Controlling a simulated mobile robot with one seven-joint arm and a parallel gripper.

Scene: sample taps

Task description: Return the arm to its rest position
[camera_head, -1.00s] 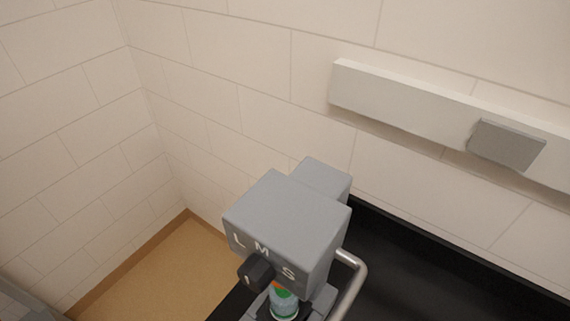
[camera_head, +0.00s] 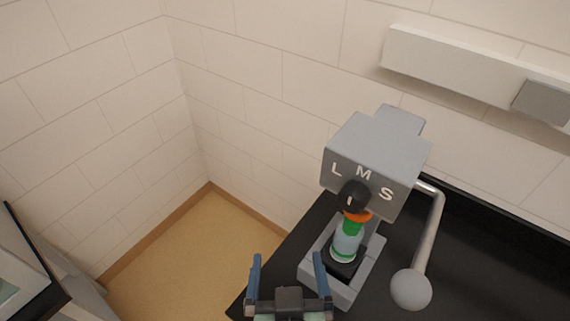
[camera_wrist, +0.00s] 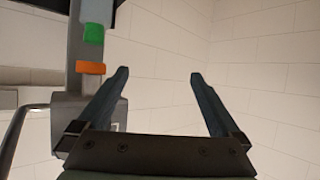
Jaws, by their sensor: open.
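My gripper (camera_head: 287,272) is at the bottom of the head view, with its two blue fingers apart and nothing between them. It is to the left of and in front of the grey sample tap machine (camera_head: 372,150), which stands on the black counter. The fingers also show in the wrist view (camera_wrist: 158,88), spread and empty against the wall. A bottle (camera_head: 346,243) with a green and orange top stands upright in the machine's base, below the black knob (camera_head: 353,196). In the wrist view the bottle's green and orange parts (camera_wrist: 92,50) show at the upper left.
A metal lever with a ball end (camera_head: 411,289) sticks out at the machine's right. A wall rail (camera_head: 470,70) with a grey box runs above. The black counter (camera_head: 480,270) is bare on the right. A cabinet edge (camera_head: 35,265) is at the far left.

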